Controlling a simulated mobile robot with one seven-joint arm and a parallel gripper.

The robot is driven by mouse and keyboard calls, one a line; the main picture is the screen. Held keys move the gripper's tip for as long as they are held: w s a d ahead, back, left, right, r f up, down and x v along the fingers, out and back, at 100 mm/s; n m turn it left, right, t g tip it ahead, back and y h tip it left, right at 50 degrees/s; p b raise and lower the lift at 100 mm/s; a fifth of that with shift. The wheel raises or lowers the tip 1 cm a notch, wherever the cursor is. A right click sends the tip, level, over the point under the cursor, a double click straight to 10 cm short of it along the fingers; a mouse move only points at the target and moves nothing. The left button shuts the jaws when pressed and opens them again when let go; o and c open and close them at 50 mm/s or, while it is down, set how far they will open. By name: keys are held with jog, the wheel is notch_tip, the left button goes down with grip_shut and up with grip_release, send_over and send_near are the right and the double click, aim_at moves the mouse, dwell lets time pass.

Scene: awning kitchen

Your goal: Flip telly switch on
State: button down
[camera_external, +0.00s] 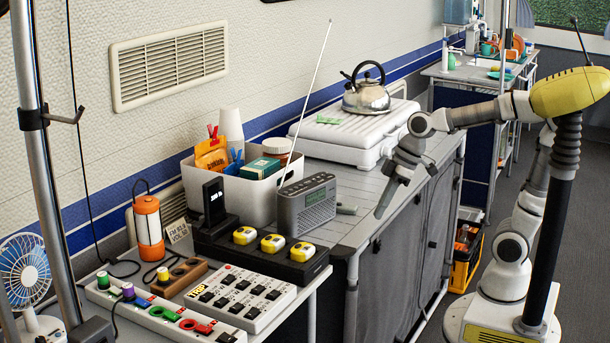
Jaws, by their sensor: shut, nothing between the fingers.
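Several switch units stand on the near left table. A brown block with round sockets (178,277) is at the left. I cannot tell which switch is the telly's or how it is set. My gripper (381,210) is shut and empty, pointing down above the counter's right edge, well right of the switches.
A grey radio (306,205) with a raised antenna, a white bin of packets (252,198), a black handset on a stand (214,204) and an orange lantern (148,228) stand behind the switches. A kettle (367,93) sits on a white stove (355,133). A fan (25,272) and metal pole (45,150) stand left.

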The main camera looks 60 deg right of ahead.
jog(key=w+a+r+n+g+y+p, duration=0.1)
jog(key=w+a+n+y+p, duration=0.2)
jog(key=w+a, duration=0.4)
jog(key=w+a+r+n+g+y+p, duration=0.2)
jog(key=w+a+n+y+p, duration=0.2)
jog(key=a, duration=1.1)
jog(key=w+n+p, duration=0.2)
jog(key=w+n, duration=0.1)
jog(key=w, duration=0.1)
jog(key=shift+a+r+n+g, duration=0.15)
jog(key=shift+a+n+g, duration=0.15)
jog(key=shift+a+n, duration=0.1)
jog(key=shift+w, duration=0.1)
send_over(261, 286)
jog(key=d, duration=0.1)
notch_tip(261, 286, down, 6)
jog(key=shift+r, duration=0.15)
jog(key=f, duration=0.1)
jog(key=a+f+b, duration=0.1)
jog(key=f, duration=0.1)
jog(key=shift+f, duration=0.75)
jog(key=shift+r, duration=0.1)
